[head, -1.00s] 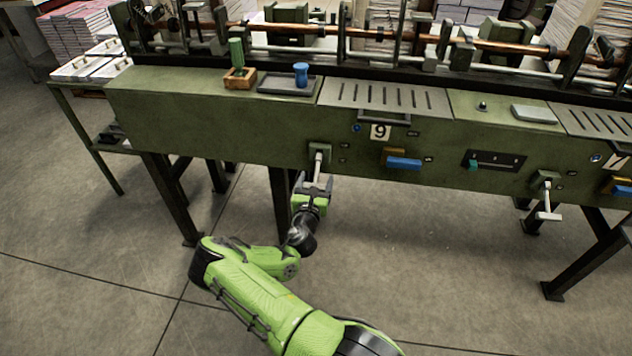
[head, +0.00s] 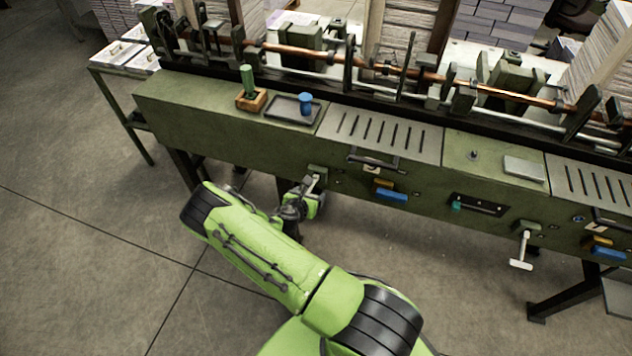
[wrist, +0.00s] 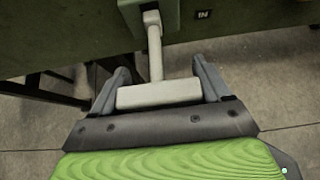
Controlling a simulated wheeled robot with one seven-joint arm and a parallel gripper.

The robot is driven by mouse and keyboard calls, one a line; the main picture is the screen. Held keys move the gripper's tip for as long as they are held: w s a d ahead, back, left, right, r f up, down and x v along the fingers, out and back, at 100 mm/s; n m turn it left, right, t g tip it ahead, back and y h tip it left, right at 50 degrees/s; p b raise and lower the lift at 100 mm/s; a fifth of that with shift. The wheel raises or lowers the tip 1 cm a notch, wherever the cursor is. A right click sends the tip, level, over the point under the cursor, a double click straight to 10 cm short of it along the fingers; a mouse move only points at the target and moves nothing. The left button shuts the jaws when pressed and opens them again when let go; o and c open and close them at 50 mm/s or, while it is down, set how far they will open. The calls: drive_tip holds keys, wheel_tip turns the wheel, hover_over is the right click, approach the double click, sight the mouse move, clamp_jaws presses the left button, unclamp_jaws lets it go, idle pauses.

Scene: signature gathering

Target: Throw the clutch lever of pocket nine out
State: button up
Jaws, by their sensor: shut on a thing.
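The pale T-shaped clutch lever (wrist: 158,93) sticks out from a green bracket on the machine's front. In the wrist view its crossbar lies between the two fingers of my gripper (wrist: 163,84), which is shut on it. In the head view, my gripper (head: 307,189) is at the lever below the green bracket (head: 318,172), partly hidden by my arm. The pocket's number plate (head: 371,168) sits up and right of the lever, mostly covered by a black handle, its digit unreadable now.
A blue-and-orange control (head: 389,193) sits just right of the lever. A second pale T-lever (head: 522,251) hangs further right. A green-handled tool in a wooden block (head: 250,92) and a tray with a blue-topped item (head: 305,104) stand on top. Machine legs stand below.

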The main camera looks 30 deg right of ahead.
drive_tip(key=shift+r+p, duration=0.4)
drive_tip(key=shift+r, duration=0.2)
drive_tip(key=shift+w+d+r+p, duration=0.25)
drive_tip(key=shift+r+p, duration=0.35)
drive_tip(key=shift+p, duration=0.05)
drive_tip(key=shift+r, duration=0.1)
drive_tip(key=o, duration=1.4)
drive_tip(key=shift+s+a, duration=0.1)
drive_tip(key=shift+a, duration=0.05)
drive_tip(key=p+v, duration=0.1)
drive_tip(key=v, duration=1.4)
drive_tip(key=shift+a+r, duration=0.2)
drive_tip(key=shift+r, duration=0.1)
